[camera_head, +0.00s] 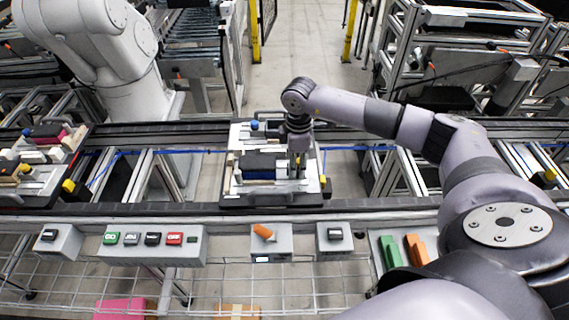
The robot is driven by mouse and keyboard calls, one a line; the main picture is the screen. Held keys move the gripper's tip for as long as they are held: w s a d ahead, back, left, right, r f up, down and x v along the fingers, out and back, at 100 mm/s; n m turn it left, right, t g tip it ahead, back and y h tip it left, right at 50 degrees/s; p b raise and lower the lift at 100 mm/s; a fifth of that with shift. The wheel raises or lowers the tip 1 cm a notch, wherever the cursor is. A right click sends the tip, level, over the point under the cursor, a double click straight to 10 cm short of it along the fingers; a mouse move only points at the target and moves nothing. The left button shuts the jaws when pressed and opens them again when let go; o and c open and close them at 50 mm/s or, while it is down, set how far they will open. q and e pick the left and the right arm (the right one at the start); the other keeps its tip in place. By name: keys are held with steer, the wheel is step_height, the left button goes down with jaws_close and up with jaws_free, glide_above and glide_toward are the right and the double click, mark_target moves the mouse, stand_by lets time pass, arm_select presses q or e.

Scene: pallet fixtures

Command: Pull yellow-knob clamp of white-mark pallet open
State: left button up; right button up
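A pallet (262,202) sits on the conveyor in the middle of the head view. It carries a dark blue block (257,162), pale fixture parts, a blue knob (254,125) at its back and a small yellow knob (323,181) at its right edge. I cannot clearly make out a white mark on it. My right gripper (297,172) points down over the right part of this pallet, just left of the yellow knob. Its fingers are small and dark, so I cannot tell whether they are open or touching the clamp. My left gripper is not in view.
Another pallet (42,200) with a magenta part and yellow knobs stands at the left on the conveyor. A button panel (150,258) and a box with an orange switch (264,232) line the front. Green and orange blocks (390,252) lie at right. A white robot arm (100,50) stands behind left.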

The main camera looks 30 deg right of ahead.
stand_by(0.3)
steer(key=shift+r+p, duration=2.95)
steer(key=shift+r, duration=1.1)
